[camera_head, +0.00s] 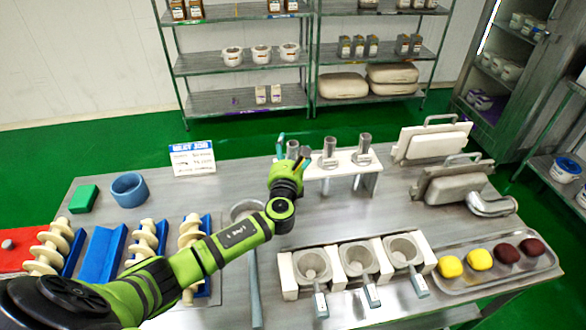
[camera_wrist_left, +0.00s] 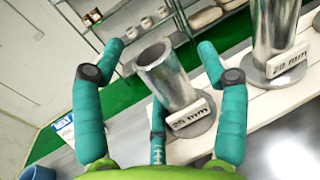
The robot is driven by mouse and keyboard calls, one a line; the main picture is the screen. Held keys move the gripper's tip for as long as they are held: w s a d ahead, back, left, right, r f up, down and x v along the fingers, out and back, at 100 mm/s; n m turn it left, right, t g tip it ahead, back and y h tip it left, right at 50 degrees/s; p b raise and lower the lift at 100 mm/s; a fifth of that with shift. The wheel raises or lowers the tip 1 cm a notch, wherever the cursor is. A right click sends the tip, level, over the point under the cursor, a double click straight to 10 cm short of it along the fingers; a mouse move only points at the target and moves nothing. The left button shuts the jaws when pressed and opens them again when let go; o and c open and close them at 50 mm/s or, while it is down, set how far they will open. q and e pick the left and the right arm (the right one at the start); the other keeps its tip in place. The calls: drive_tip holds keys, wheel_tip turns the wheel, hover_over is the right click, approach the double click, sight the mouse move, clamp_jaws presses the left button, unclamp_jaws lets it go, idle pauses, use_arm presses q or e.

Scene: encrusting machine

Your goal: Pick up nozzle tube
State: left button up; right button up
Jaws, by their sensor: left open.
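Metal nozzle tubes stand upright on a white stand (camera_head: 345,168) at the back middle of the table. The left tube (camera_head: 292,150) is partly hidden by my left gripper (camera_head: 290,147); the middle tube (camera_head: 329,149) and right tube (camera_head: 364,144) stand clear. In the left wrist view my gripper (camera_wrist_left: 160,52) is open, its teal fingers either side of a hollow tube (camera_wrist_left: 172,78) whose label seems to read 25 mm. The fingers look apart from that tube. A neighbouring tube (camera_wrist_left: 277,38) is at the right. My right gripper is not in view.
Cups sit in a white holder (camera_head: 292,292) at the front. A tray (camera_head: 455,284) holds yellow and dark balls at the right. Machine parts (camera_head: 450,185) stand behind it. Cream screws (camera_head: 50,248) and a blue ring (camera_head: 129,189) lie left. A sign (camera_head: 193,158) stands behind.

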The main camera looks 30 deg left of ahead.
use_arm(q)
clamp_jaws()
drive_tip(key=shift+r, duration=0.1)
